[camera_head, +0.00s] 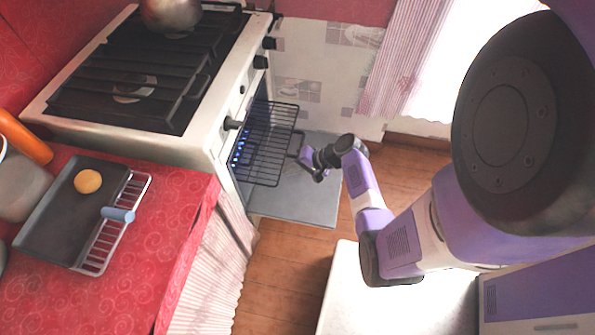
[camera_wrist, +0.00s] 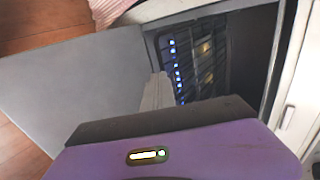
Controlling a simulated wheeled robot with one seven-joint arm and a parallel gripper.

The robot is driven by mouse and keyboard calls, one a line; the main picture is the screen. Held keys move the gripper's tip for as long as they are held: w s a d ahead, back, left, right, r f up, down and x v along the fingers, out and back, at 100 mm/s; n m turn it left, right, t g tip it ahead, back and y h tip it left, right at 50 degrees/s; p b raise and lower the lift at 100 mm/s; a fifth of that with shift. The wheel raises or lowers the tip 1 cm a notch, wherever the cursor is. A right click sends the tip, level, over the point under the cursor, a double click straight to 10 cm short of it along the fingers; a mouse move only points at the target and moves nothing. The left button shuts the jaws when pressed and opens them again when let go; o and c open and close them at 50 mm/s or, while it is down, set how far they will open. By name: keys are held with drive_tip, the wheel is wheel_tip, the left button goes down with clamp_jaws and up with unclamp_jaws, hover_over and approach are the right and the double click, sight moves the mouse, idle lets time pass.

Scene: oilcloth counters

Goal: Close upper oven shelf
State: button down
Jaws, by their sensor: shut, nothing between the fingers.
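The white oven (camera_head: 222,158) stands at the left centre with its grey door (camera_head: 310,209) folded down flat. A dark wire shelf (camera_head: 268,143) sticks out of the oven mouth above the door. My gripper (camera_head: 301,155) is at the shelf's outer right side, above the open door, with its fingers shut and empty. I cannot tell whether it touches the shelf. In the wrist view the shut fingers (camera_wrist: 158,92) point toward the dark oven cavity (camera_wrist: 215,60), which has blue lights, and the grey door (camera_wrist: 75,85) fills the left.
A red counter (camera_head: 185,225) at the left holds a dark tray (camera_head: 62,200), a wire rack (camera_head: 100,245) and an orange ball (camera_head: 88,181). A pot (camera_head: 170,14) sits on the stove. A white surface (camera_head: 350,300) stands in front. Wooden floor (camera_head: 285,265) is clear between.

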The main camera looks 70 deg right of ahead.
sight(242, 164)
drive_tip(key=w, duration=0.5)
drive_tip(key=w+b, duration=0.1)
drive_tip(key=w, duration=0.4)
drive_tip(key=w+a+b, duration=0.1)
drive_tip(key=w, duration=0.4)
drive_tip(key=shift+w, duration=0.35)
drive_tip(key=shift+s, duration=0.15)
